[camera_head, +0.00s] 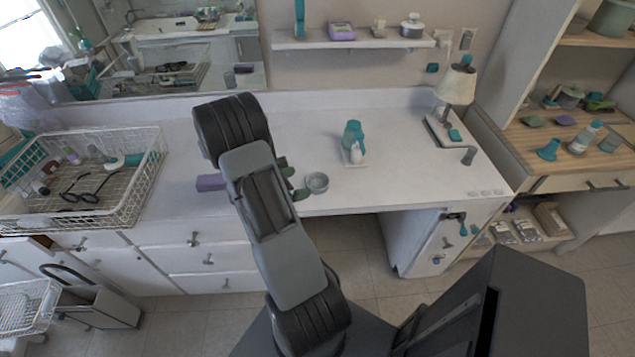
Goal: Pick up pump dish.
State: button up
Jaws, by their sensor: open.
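A teal bottle (352,131) stands on the white counter, right of my arm. A small white piece is in front of it, and both appear to be on a small white dish (355,164). This looks like the pump dish, but a pump head is too small to make out. My arm rises from the bottom middle and reaches over the counter's front edge, left of the dish and apart from it.
A grey cup (317,182) stands near the counter's front edge, beside small dark green things (301,194) partly behind my arm. A purple box (210,183) lies left of my arm. A wire basket (140,190) is at left, a lamp (457,85) at right.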

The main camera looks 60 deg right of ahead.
aim_at(317, 180)
jog(key=shift+p+x, duration=0.65)
jog(key=shift+x, duration=3.1)
jog(key=shift+a+f, duration=0.1)
jog(key=shift+c, duration=0.5)
jog(key=c, duration=0.7)
